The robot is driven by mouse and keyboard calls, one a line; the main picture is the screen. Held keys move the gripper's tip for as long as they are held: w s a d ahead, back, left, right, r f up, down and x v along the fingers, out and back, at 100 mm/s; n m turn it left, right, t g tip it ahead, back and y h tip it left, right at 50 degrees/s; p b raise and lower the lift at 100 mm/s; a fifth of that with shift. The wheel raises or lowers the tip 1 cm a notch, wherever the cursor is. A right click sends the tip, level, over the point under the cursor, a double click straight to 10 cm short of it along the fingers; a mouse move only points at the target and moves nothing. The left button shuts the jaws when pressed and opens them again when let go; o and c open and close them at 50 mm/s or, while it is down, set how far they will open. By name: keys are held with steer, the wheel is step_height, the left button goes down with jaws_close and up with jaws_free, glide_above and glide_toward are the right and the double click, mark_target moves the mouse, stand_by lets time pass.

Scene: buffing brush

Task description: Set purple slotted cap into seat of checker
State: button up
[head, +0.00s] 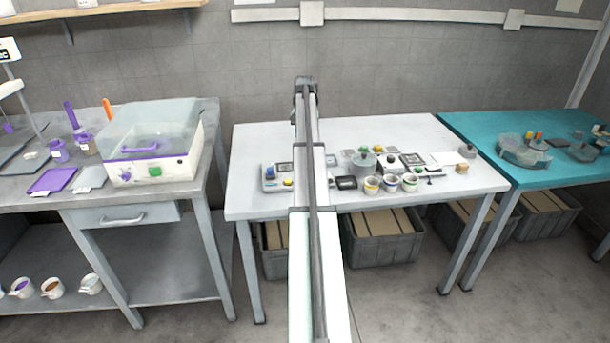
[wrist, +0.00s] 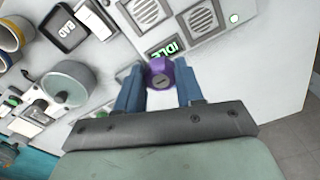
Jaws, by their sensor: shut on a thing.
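The purple slotted cap (wrist: 160,75) is between the two blue-grey fingers of my gripper (wrist: 159,83) in the wrist view. The gripper is shut on it, and a grey round face with a dark slot shows towards the camera. Just beyond the cap is a pale panel with a lit green IDLE display (wrist: 178,46), which looks like part of the checker. I cannot make out its seat, or whether the cap touches anything. In the head view my arm hides the gripper and the cap; a grey unit with blue and yellow parts (head: 278,178) shows left of the arm.
Two grilled square pads (wrist: 200,18) lie beyond the display. A black BAD tray (wrist: 66,32), striped cups (wrist: 12,35) and a grey round pot (wrist: 72,86) stand to the left.

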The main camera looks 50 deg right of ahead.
steer(key=s+a, duration=0.3)
steer(key=a, duration=0.1)
step_height(320, 180, down, 10)
steer(key=shift+s+f, duration=0.1)
steer(key=shift+f, duration=0.15)
steer(key=shift+f, duration=0.15)
steer(key=o, duration=1)
step_height(320, 180, up, 12)
steer(key=shift+r, duration=0.2)
stand_by(0.4)
